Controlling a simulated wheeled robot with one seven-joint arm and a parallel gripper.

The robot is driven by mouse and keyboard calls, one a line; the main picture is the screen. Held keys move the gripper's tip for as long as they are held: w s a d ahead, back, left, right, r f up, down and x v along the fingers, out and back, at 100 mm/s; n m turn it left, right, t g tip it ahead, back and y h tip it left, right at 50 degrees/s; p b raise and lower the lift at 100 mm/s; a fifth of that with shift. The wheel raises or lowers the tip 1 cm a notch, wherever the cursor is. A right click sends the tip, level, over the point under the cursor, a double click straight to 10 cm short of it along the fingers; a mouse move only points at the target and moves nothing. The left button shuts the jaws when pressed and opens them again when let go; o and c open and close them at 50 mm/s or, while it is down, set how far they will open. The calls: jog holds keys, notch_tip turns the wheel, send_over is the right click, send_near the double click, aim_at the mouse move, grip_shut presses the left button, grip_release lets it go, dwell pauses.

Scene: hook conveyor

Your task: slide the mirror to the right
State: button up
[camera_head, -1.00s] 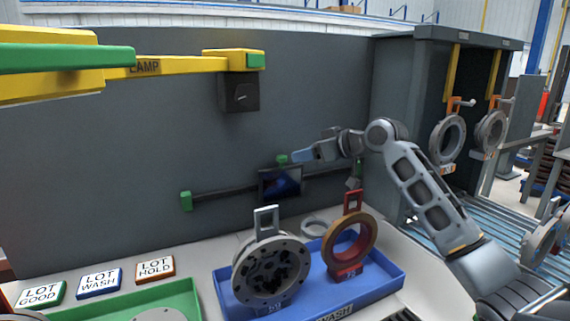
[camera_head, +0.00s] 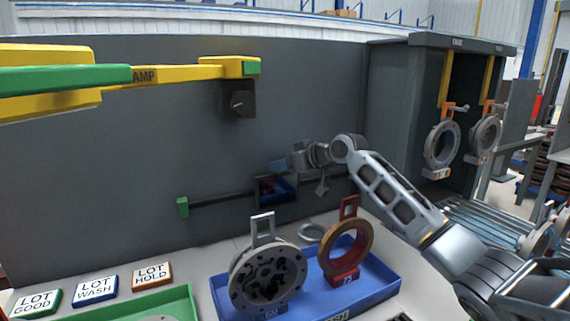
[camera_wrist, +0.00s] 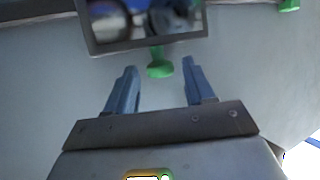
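The mirror (camera_head: 277,192) is a dark-framed square on a dark rail (camera_head: 225,199) along the grey wall panel. It also shows upside down at the top of the wrist view (camera_wrist: 145,43). Its green knob (camera_wrist: 160,66) appears between my fingertips in the wrist view, with clear gaps on both sides. I cannot tell how deep the knob lies between them. My gripper (camera_wrist: 159,64) is open, with two blue fingers. In the head view my gripper (camera_head: 280,166) is just above the mirror and hides the knob.
A green end stop (camera_head: 183,207) marks the rail's left end. Below the mirror, a blue tray (camera_head: 375,288) holds a grey disc part (camera_head: 268,278) and a red-brown ring (camera_head: 346,246) with upright handles. A lamp arm (camera_head: 200,70) juts in at upper left.

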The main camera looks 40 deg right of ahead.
grip_shut()
dwell(0.4)
jog(key=s+d+b, duration=0.2)
jog(key=d+b, duration=0.1)
jog(key=d, duration=0.5)
jog(key=s+d+b, duration=0.2)
jog(key=d+b, duration=0.1)
jog(key=d, duration=0.4)
jog(key=shift+s+d, duration=0.25)
jog(key=shift+d, duration=0.1)
jog(key=shift+o, duration=0.7)
grip_release()
jog(key=v, duration=0.7)
jog(key=shift+s, duration=0.4)
jog(key=shift+r, duration=0.1)
jog(key=shift+c, duration=0.2)
